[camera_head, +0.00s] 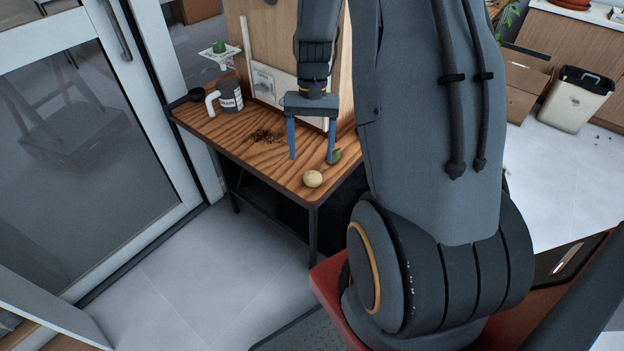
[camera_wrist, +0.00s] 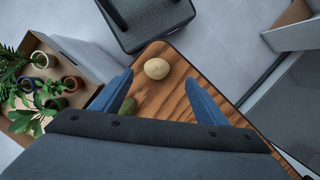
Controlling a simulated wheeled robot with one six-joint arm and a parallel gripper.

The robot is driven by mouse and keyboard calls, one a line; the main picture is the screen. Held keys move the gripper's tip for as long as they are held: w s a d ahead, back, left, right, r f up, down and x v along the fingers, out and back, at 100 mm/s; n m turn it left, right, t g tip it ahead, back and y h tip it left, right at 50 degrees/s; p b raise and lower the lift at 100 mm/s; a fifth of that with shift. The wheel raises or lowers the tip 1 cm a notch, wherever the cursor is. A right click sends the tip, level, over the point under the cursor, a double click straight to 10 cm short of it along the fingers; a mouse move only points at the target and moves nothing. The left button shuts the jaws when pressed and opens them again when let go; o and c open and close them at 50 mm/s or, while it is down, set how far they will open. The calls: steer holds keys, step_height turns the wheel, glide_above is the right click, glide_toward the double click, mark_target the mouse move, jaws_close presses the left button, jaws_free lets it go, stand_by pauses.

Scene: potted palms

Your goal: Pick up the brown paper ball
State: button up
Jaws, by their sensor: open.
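A pale tan, roundish ball (camera_head: 313,179) rests on the front corner of the wooden table (camera_head: 230,130). It may be the brown paper ball; its surface is too small to tell paper for sure. In the wrist view the ball (camera_wrist: 157,68) lies beyond and between the fingertips. My gripper (camera_head: 311,160) points down over the table with its two blue fingers apart and nothing between them. The gripper (camera_wrist: 159,77) also shows open in the wrist view. The ball is apart from the fingers, nearer the table's front edge.
A green object (camera_head: 335,156) lies by the right finger. A dark mug (camera_head: 231,96) with a white handle stands at the back left, beside a wooden panel (camera_head: 262,30). Potted plants (camera_wrist: 35,85) show left in the wrist view.

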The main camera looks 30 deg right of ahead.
mark_target(313, 172)
steer(key=x, duration=0.2)
steer(key=p+x, duration=0.2)
steer(key=x, duration=0.1)
steer(key=shift+s+d+f, duration=0.25)
steer(key=shift+s+f, duration=0.1)
steer(key=shift+a+f, duration=0.1)
steer(key=shift+f, duration=0.4)
steer(key=shift+c, duration=0.4)
steer(key=c, duration=1.1)
